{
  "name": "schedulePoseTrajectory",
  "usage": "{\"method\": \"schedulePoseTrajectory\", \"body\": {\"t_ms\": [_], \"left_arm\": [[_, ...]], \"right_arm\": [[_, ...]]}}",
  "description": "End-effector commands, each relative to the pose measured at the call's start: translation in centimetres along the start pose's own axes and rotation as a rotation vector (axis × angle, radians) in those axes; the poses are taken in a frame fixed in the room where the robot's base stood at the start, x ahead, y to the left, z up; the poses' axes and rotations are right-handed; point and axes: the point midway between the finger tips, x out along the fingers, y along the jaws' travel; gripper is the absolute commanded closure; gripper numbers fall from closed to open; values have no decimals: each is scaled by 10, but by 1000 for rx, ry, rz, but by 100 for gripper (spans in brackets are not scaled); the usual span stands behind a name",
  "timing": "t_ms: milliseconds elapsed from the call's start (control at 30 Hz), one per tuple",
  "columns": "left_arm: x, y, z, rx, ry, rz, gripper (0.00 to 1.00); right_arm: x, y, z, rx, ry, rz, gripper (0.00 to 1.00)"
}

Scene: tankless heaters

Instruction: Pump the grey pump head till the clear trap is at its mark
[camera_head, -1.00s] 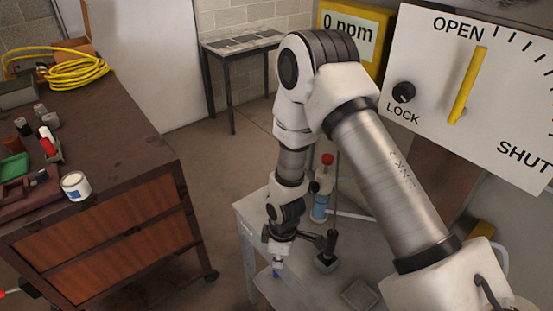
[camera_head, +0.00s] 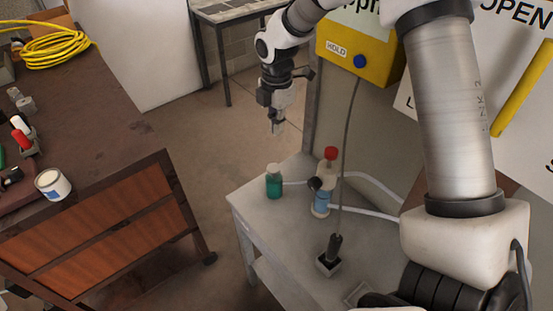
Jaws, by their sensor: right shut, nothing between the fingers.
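A clear upright trap (camera_head: 321,203) with blue liquid low in it and a red cap stands on the pale bench. A dark grey knob (camera_head: 315,184) sits at its left side; I cannot tell for sure if this is the pump head. A dark upright handle in a small pale square base (camera_head: 327,263) stands nearer on the bench. My right gripper (camera_head: 277,128) is shut and empty, raised above and behind the bench's far left corner, apart from the trap. The mark is too small to make out. My left gripper is out of view.
A teal bottle (camera_head: 274,184) stands left of the trap. Pale hoses (camera_head: 370,211) run right from the trap. A brown workbench (camera_head: 110,130) with a paint can (camera_head: 52,184) is at left. The pale bench's front left is clear.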

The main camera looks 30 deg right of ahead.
Motion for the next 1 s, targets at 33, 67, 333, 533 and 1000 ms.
{"method": "schedulePoseTrajectory", "body": {"t_ms": [33,67,333,533,1000], "left_arm": [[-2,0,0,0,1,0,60],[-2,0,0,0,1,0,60],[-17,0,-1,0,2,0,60],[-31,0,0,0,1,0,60],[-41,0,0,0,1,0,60]], "right_arm": [[5,0,0,0,0,-4,100],[8,0,0,0,0,-5,100],[59,-1,0,1,0,-7,100],[102,-2,0,0,-1,-6,100],[139,0,0,1,-1,-1,100]]}}
